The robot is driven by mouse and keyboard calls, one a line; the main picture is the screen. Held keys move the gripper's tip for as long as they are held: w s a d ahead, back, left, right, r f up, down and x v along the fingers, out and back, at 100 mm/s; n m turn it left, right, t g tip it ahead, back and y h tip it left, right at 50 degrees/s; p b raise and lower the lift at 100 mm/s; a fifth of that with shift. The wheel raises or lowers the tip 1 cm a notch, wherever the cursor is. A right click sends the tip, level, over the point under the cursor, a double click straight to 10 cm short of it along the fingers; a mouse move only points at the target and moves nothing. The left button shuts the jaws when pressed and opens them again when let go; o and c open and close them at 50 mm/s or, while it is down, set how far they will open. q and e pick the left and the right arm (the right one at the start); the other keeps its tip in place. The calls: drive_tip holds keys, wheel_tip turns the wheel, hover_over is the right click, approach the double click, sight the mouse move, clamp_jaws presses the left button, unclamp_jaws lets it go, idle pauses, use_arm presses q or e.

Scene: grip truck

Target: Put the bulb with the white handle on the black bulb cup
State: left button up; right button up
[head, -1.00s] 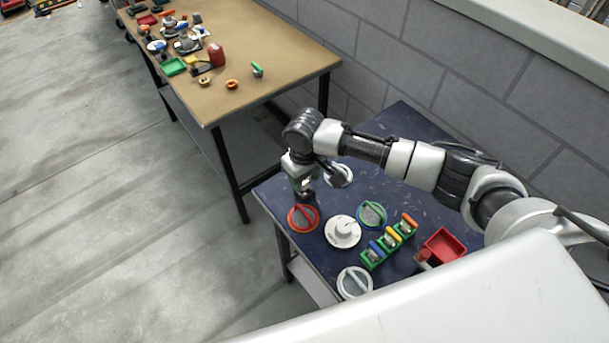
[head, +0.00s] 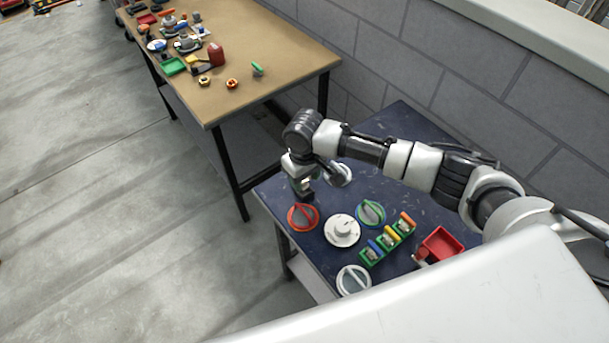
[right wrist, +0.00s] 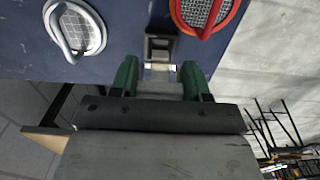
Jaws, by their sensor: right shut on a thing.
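My right gripper (head: 303,186) is over the left corner of the dark blue table, just behind the red-rimmed dial. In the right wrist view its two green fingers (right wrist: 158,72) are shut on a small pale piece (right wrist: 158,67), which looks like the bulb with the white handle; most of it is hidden. The black bulb cup (right wrist: 160,44) is directly beyond the fingertips, in line with the held piece. I cannot tell whether the bulb touches the cup or sits in it. My left gripper is not in view.
A red-rimmed dial (head: 302,217) is close beside the gripper. A grey-handled dial (right wrist: 75,32) is on the gripper's other side.

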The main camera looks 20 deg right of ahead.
sight(304, 184)
drive_tip(key=shift+f, duration=0.15)
drive_tip(key=shift+f, duration=0.45)
drive_tip(key=shift+f, duration=0.45)
idle(0.4)
drive_tip(key=shift+f+p, duration=0.4)
drive_tip(key=shift+p, duration=0.05)
idle(0.9)
drive_tip(key=o, duration=1.3)
drive_tip(key=shift+f, duration=0.1)
wheel_tip(304, 184, up, 8)
drive_tip(key=p, duration=0.8)
drive_tip(key=shift+f, duration=0.15)
